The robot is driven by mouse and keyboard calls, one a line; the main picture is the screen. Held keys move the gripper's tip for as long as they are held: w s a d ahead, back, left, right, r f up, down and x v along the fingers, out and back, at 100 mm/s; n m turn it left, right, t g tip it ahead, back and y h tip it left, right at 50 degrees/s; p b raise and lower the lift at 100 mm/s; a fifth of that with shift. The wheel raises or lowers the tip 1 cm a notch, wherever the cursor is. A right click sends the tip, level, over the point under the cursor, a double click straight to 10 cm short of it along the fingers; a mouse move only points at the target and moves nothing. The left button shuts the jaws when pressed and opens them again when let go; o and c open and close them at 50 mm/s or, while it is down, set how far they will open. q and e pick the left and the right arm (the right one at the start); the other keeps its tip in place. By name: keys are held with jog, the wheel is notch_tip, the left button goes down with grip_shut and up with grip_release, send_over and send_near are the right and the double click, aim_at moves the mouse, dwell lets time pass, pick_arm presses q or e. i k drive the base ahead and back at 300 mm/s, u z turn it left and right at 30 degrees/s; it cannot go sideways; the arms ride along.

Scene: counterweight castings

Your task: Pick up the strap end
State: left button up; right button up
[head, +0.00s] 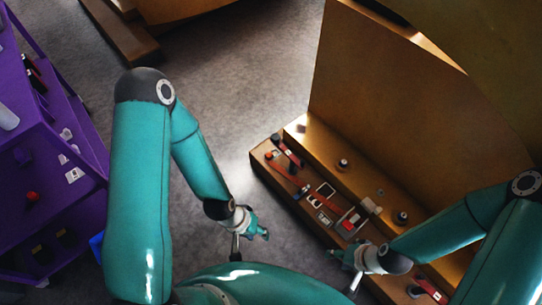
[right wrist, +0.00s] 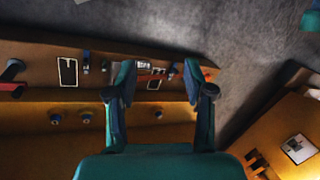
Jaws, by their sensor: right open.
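Red strap-like pieces lie on the low brown ledge, one near the middle (head: 309,190); I cannot tell for sure which is the strap end. In the right wrist view a red piece (right wrist: 150,77) lies on the ledge, seen between my fingers. My right gripper (head: 345,267) is open and empty beside the ledge's front edge; its spread fingers also show in the right wrist view (right wrist: 157,70). My left gripper (head: 250,245) hangs over the grey floor left of the ledge, fingers apart, with nothing visible in it.
A purple shelf unit (head: 25,160) stands at the left. Grey floor between is clear.

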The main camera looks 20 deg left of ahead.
aim_at(269, 155)
jog(key=u, duration=0.5)
jog(key=k, duration=1.25)
jog(key=u, duration=0.9)
jog(key=i, duration=2.2)
jog(key=z, duration=0.95)
jog(key=i, duration=0.3)
jog(key=z, duration=0.25)
jog(key=k, duration=0.8)
jog(key=z, duration=0.2)
jog(key=i, duration=0.65)
